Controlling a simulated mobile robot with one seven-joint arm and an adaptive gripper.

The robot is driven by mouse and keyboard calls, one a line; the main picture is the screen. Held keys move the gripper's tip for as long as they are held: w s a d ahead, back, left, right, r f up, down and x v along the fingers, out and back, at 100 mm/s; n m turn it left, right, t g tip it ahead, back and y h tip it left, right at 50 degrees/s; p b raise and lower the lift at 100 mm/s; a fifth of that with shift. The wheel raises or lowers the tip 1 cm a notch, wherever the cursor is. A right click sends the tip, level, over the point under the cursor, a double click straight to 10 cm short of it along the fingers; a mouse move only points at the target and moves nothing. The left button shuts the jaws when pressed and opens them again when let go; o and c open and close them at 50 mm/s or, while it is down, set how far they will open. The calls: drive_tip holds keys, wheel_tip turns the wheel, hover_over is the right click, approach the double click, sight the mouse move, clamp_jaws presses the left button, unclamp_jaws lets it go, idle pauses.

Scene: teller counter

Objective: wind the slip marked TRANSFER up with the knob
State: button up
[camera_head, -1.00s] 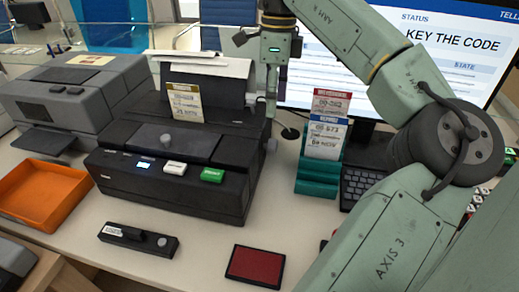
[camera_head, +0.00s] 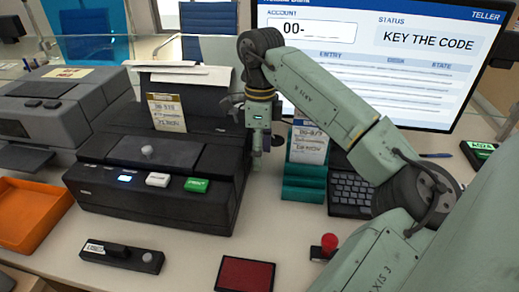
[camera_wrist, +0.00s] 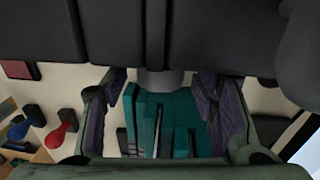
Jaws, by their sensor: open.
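The black slip printer (camera_head: 150,170) stands at left of centre in the head view. A pale slip with a tan header (camera_head: 167,112) stands upright in its top; its word is too blurred to read. The knob, on the printer's right side, is hidden behind my gripper (camera_head: 256,152) in the head view. In the wrist view, a grey round knob (camera_wrist: 160,82) sticks out from the dark printer. My gripper (camera_wrist: 160,105) is open there, with purple-padded fingers either side of the knob; I cannot tell whether they touch it.
A teal rack (camera_head: 303,192) with a blue-headed slip (camera_head: 309,143) stands close right of my gripper. A keyboard (camera_head: 350,192), red-knobbed stamp (camera_head: 328,246), red pad (camera_head: 245,274) and orange tray (camera_head: 28,215) lie around.

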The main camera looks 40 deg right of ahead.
drive_tip(key=shift+c, duration=0.3)
drive_tip(key=c, duration=1.1)
drive_tip(key=shift+f, duration=0.1)
drive_tip(key=shift+b, duration=0.35)
drive_tip(key=t+h+b, duration=0.1)
drive_tip(key=b, duration=0.2)
drive_tip(key=shift+s+f, duration=0.1)
drive_tip(key=shift+f, duration=0.25)
drive_tip(key=t+h+b, duration=0.1)
drive_tip(key=h+b, duration=0.1)
drive_tip(key=b, duration=0.3)
drive_tip(key=shift+a+f, duration=0.1)
drive_tip(key=shift+a, duration=0.05)
drive_tip(key=t+h+b, duration=0.1)
drive_tip(key=b, duration=0.3)
drive_tip(key=shift+s+a+t, duration=0.1)
drive_tip(key=shift+s+t, duration=0.05)
drive_tip(key=shift+t, duration=0.15)
drive_tip(key=h+b, duration=0.1)
drive_tip(key=t+b, duration=0.1)
drive_tip(key=b, duration=0.1)
drive_tip(key=shift+r+h, duration=0.25)
drive_tip(key=shift+h, duration=0.15)
